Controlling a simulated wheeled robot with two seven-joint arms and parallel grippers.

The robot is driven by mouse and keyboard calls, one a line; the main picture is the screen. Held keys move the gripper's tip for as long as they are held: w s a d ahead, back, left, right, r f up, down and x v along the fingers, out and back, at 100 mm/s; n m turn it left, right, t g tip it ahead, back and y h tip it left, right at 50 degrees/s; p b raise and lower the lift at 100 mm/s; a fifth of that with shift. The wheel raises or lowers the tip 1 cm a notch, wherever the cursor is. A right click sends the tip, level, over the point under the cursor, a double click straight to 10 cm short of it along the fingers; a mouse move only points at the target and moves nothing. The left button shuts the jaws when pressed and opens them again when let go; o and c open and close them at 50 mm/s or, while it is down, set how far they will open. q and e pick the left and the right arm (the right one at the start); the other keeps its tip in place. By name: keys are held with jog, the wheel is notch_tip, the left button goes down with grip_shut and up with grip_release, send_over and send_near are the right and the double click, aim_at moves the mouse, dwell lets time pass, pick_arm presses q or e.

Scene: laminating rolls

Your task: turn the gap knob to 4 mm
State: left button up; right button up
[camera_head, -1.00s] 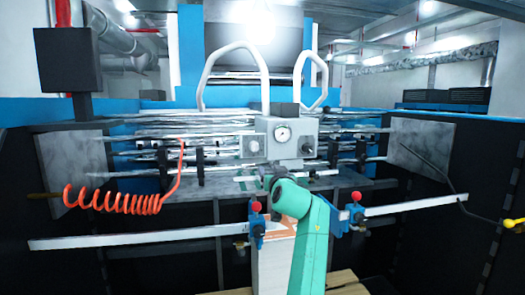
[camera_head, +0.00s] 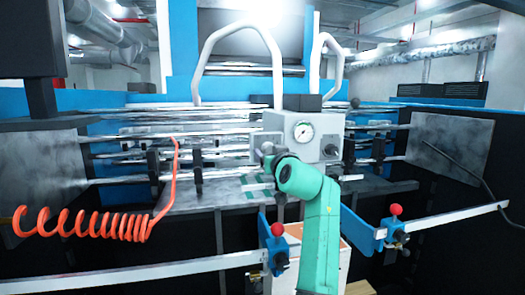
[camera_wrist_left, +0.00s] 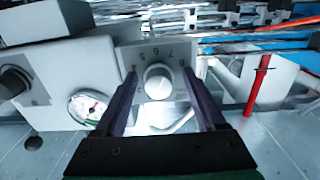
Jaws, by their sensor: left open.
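The gap knob (camera_wrist_left: 158,82) is a round, pale knob on a grey panel in the left wrist view. Several digits sit around it, including a 7 and a 6 above; I cannot read a pointer on it. My left gripper (camera_wrist_left: 159,76) is open, with one dark finger on each side of the knob; I cannot tell whether they touch it. In the head view my left gripper (camera_head: 267,158) is small and partly hidden by its green arm, at the left part of the grey control box (camera_head: 314,145). The knob is hidden there. My right gripper is not in view.
A pressure gauge (camera_head: 303,132) sits on the control box and also shows in the left wrist view (camera_wrist_left: 88,107). A coiled orange hose (camera_head: 85,222) hangs at the left. Red-topped blue clamps (camera_head: 278,247) hold pale bars in front. Metal rollers run across behind.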

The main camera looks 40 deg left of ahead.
pick_arm(q)
jog(key=shift+r, duration=0.1)
jog(key=shift+s+d+r, duration=0.1)
jog(key=shift+s+d, duration=0.05)
jog(key=shift+d, duration=0.25)
jog(key=c, duration=0.5)
grip_shut()
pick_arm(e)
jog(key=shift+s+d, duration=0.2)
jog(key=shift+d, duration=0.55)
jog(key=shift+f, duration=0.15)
